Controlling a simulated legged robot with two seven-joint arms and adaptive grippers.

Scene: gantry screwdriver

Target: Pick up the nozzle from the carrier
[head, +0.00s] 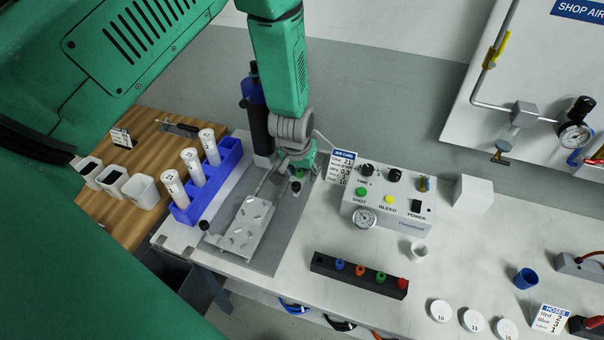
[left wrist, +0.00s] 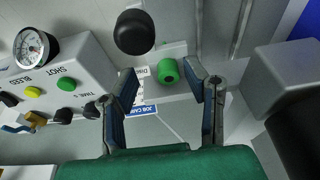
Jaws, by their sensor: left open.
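My left gripper (head: 294,160) hangs over the back of the metal fixture plate (head: 248,230), beside the control box. In the left wrist view its two fingers (left wrist: 160,76) are apart. A small green cylinder (left wrist: 167,72), possibly the nozzle, appears between the fingertips. I cannot tell whether the fingers are around it or short of it. It also shows just below the gripper in the head view (head: 299,174), partly hidden. A black round knob (left wrist: 134,32) stands beside it. The carrier is not clearly identifiable. My right gripper is not in view.
The control box (head: 385,205) with its gauge stands close right of the gripper, and a job card (head: 342,166) leans there. A blue rack (head: 215,178) with white tubes is left. A black rack (head: 350,275) with coloured pieces lies in front. The bench between is partly clear.

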